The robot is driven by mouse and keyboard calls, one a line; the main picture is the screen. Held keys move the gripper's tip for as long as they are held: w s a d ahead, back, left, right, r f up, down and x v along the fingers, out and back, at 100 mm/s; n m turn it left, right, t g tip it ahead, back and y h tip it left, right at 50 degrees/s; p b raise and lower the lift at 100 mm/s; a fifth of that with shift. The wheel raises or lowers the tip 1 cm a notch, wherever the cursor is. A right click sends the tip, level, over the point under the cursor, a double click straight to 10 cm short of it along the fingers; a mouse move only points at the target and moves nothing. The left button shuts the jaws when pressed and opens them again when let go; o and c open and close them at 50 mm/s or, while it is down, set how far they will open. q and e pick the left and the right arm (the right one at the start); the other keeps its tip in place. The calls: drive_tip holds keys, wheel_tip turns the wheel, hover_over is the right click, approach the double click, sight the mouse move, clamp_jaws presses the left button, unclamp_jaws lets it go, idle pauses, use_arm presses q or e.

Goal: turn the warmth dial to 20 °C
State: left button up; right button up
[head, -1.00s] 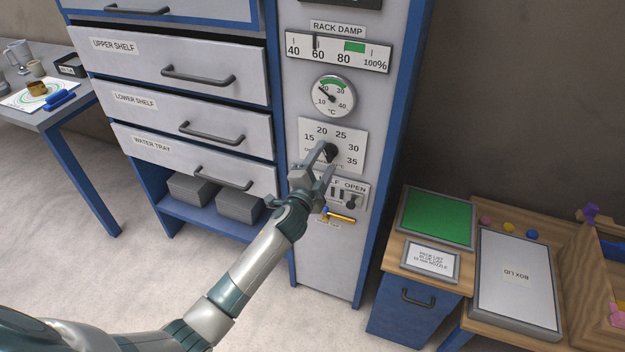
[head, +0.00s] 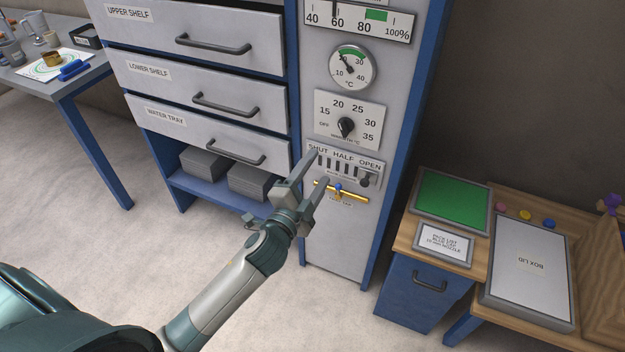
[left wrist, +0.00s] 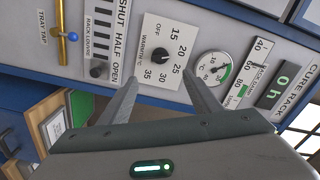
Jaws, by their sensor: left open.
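The warmth dial (head: 346,127) is a black knob on a white plate marked OFF, 15, 20, 25, 30 and 35. Its pointer appears turned up toward the 20 side, but the exact mark is hard to read. The dial also shows in the left wrist view (left wrist: 160,55), between and beyond my fingertips. My left gripper (head: 320,167) is open and empty, below and left of the dial, apart from it. Above the dial, the round °C gauge (head: 352,67) has its needle up and left, near 20. My right gripper is out of view.
Just below the dial is the SHUT/HALF/OPEN louvre slider (head: 364,179), and under it a brass tap with a blue handle (head: 338,188). Drawers with bar handles (head: 213,44) stand left. A bench with a green panel (head: 451,203) stands right.

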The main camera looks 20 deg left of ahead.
use_arm(q)
drive_tip(key=shift+s, duration=0.85)
drive_tip(key=s+a+f+n+g, duration=0.1)
drive_tip(key=s+f+n+g, duration=0.3)
drive_tip(key=f, duration=1.1)
drive_tip(key=s+a+f+g, duration=0.15)
drive_tip(key=s+f, duration=0.45)
drive_tip(key=f, duration=0.8)
drive_tip(key=s+a+f+n+g, duration=0.15)
drive_tip(key=s+f+g, duration=0.25)
drive_tip(key=f, duration=1.1)
drive_tip(key=s+f+n+g, duration=0.3)
drive_tip(key=s+f, duration=1)
drive_tip(key=s, duration=0.4)
drive_tip(key=s+f+n+g, duration=0.1)
drive_tip(key=s+f, duration=0.3)
drive_tip(key=s, duration=0.7)
drive_tip(key=s+d+f+n+g, duration=0.1)
drive_tip(key=s+f+n+g, duration=0.1)
drive_tip(key=s, duration=0.9)
wheel_tip(320, 180, down, 2)
drive_tip(key=shift+s+d+f+g+y, duration=0.15)
drive_tip(key=shift+d+g+y, duration=0.15)
drive_tip(key=shift+g, duration=0.45)
